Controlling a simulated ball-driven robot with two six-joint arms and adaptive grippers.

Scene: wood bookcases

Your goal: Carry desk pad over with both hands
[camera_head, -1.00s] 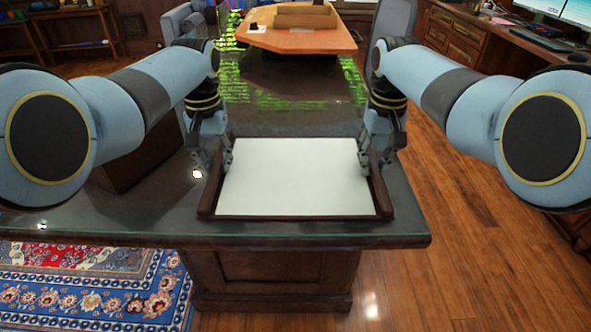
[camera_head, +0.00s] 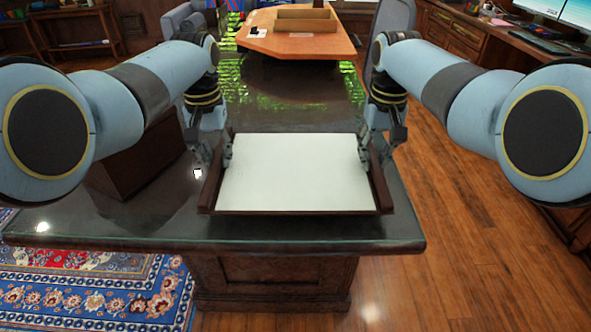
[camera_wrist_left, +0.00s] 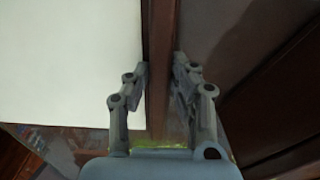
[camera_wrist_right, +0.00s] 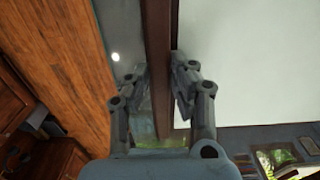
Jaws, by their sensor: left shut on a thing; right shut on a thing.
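The desk pad (camera_head: 295,172) is a white rectangle with dark brown wooden side rails and a thin dark front edge. It looks level over the dark desk top (camera_head: 130,215), near its front edge; I cannot tell how large any gap beneath is. My left gripper (camera_head: 213,165) is shut on the pad's left rail, one finger on each side, as the left wrist view (camera_wrist_left: 160,75) shows. My right gripper (camera_head: 375,160) is shut on the right rail in the same way, also in the right wrist view (camera_wrist_right: 159,75).
An orange-topped table (camera_head: 290,45) with a shallow box (camera_head: 307,19) is behind. A side desk with screens (camera_head: 548,8) is at the back right. Wooden floor (camera_head: 450,240) lies open at the right.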

